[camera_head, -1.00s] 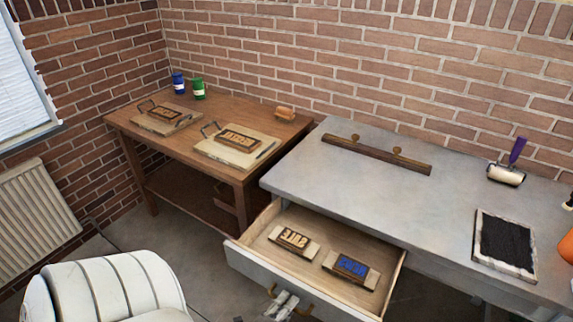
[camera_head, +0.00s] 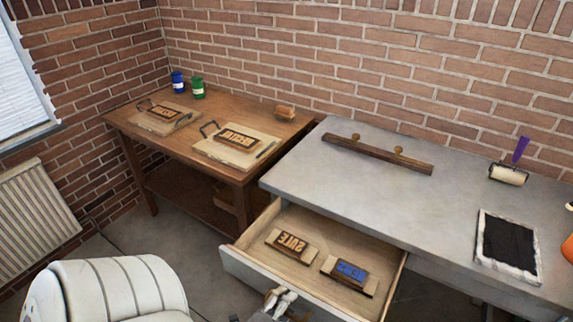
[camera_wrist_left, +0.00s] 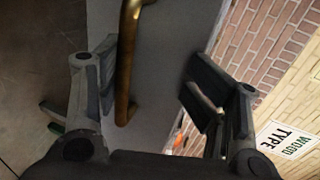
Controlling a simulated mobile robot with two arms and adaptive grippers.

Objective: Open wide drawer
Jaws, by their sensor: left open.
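The wide drawer (camera_head: 235,262) under the grey table (camera_head: 300,160) stands open, pulled well out toward me. Two type blocks lie inside: one with raised wooden letters (camera_head: 291,243) and one with a blue face (camera_head: 350,271). My left gripper (camera_head: 280,300) is at the drawer's front, low in the head view and partly cut off. In the left wrist view its fingers (camera_wrist_left: 152,88) are open. The brass handle (camera_wrist_left: 126,70) lies between them, much closer to the left finger, against the grey drawer front. My right gripper is not in view.
A wooden table (camera_head: 125,120) with two boards bearing type blocks and blue and green cans stands behind left. A white ribbed chair (camera_head: 110,290) is at lower left. A roller (camera_head: 508,174) and ink slab (camera_head: 508,245) lie on the grey table.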

